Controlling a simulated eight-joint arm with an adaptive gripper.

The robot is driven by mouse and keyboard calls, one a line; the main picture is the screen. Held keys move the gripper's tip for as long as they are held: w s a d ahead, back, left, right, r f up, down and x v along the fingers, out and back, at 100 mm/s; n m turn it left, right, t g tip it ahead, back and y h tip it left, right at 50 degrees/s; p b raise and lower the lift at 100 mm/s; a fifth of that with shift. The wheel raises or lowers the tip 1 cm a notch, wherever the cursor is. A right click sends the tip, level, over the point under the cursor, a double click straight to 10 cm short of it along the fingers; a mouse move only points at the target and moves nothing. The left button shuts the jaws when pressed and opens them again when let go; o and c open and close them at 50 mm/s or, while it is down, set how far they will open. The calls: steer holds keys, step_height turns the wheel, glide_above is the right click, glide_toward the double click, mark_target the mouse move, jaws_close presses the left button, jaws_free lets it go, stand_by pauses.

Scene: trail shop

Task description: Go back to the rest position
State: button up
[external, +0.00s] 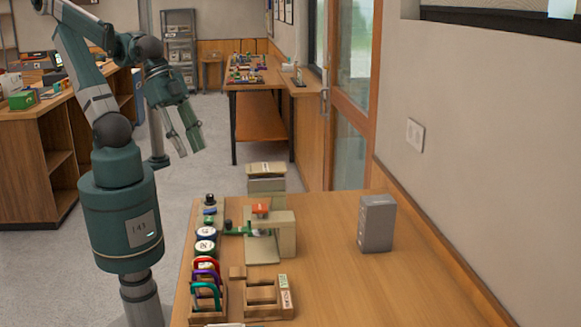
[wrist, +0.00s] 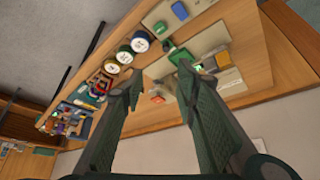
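My gripper (external: 184,142) hangs in the air in the external view, left of and above the near wooden table. Its fingers are spread apart with nothing between them. In the wrist view my gripper (wrist: 160,80) also shows two separated fingers, with the table and its goods beyond. My arm stands at the left of the table, bent over at the top.
The wooden table (external: 330,285) holds a beige stand (external: 284,222), spools (external: 206,233), colored carabiners (external: 206,283) in a wooden rack, and a grey box (external: 377,222). The table's right side is mostly clear. A wall (external: 460,150) borders it on the right.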

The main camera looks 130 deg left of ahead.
steer(key=shift+w+d+r+t, duration=0.15)
steer(key=shift+d+r+t, duration=0.55)
steer(key=shift+d+r, duration=0.55)
steer(key=shift+d+f, duration=0.1)
steer(key=shift+f, duration=0.1)
stand_by(0.9)
